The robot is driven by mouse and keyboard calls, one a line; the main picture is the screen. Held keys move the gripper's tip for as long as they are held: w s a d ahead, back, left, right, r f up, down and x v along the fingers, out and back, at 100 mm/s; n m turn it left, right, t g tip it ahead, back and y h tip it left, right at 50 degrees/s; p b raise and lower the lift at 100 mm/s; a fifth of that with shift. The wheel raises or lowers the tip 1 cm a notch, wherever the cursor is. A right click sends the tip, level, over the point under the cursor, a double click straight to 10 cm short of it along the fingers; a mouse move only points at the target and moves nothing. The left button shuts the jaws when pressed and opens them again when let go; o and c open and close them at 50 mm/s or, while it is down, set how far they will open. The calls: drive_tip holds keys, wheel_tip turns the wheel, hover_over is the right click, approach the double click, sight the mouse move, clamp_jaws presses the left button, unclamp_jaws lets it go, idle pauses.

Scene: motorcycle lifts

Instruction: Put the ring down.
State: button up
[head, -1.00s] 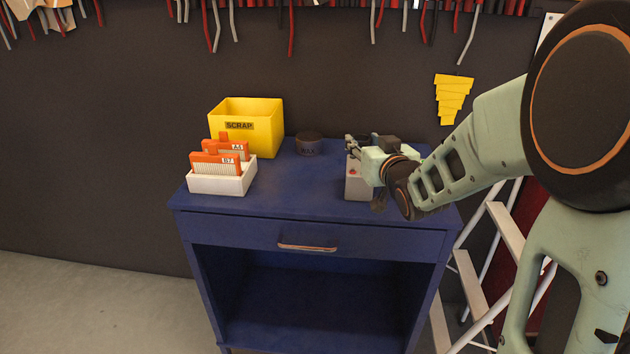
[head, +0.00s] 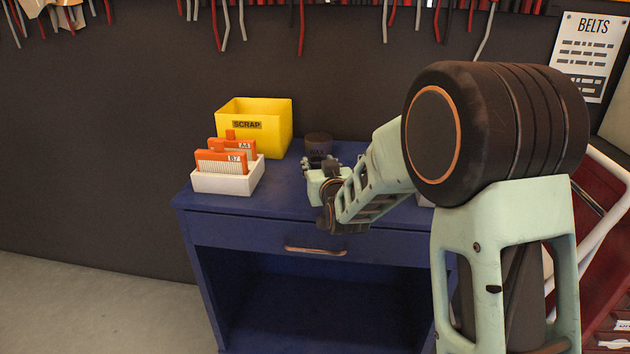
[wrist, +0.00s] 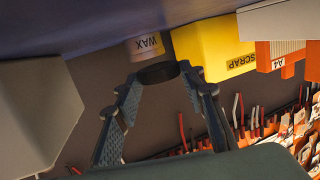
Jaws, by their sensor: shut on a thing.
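My gripper (wrist: 160,80) is shut on a dark ring (wrist: 158,73), which shows between its two fingertips in the wrist view. In the head view my gripper (head: 309,166) is low over the right-middle of the blue cabinet top (head: 272,197), just in front of the dark wax tin (head: 318,142). The tin, marked WAX, also shows in the wrist view (wrist: 145,46), behind the ring. I cannot tell whether the ring touches the tin or the cabinet top. The ring cannot be made out in the head view.
A yellow scrap bin (head: 265,140) stands at the back left of the cabinet. A white box (head: 228,180) with orange cards is in front of it. A grey box (wrist: 35,110) is at the left of the wrist view, mostly hidden by my arm in the head view.

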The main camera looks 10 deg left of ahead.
drive_tip(key=shift+w+a+f, duration=0.1)
drive_tip(key=shift+a+f, duration=0.2)
drive_tip(key=shift+f, duration=0.15)
drive_tip(key=shift+w+a+f, duration=0.1)
drive_tip(key=shift+a+f, duration=0.1)
drive_tip(key=shift+f, duration=1.5)
drive_tip(key=shift+b, duration=0.3)
drive_tip(key=shift+f+b, duration=0.25)
drive_tip(key=shift+b, duration=0.05)
drive_tip(key=o, duration=1.2)
drive_tip(key=shift+r, duration=0.15)
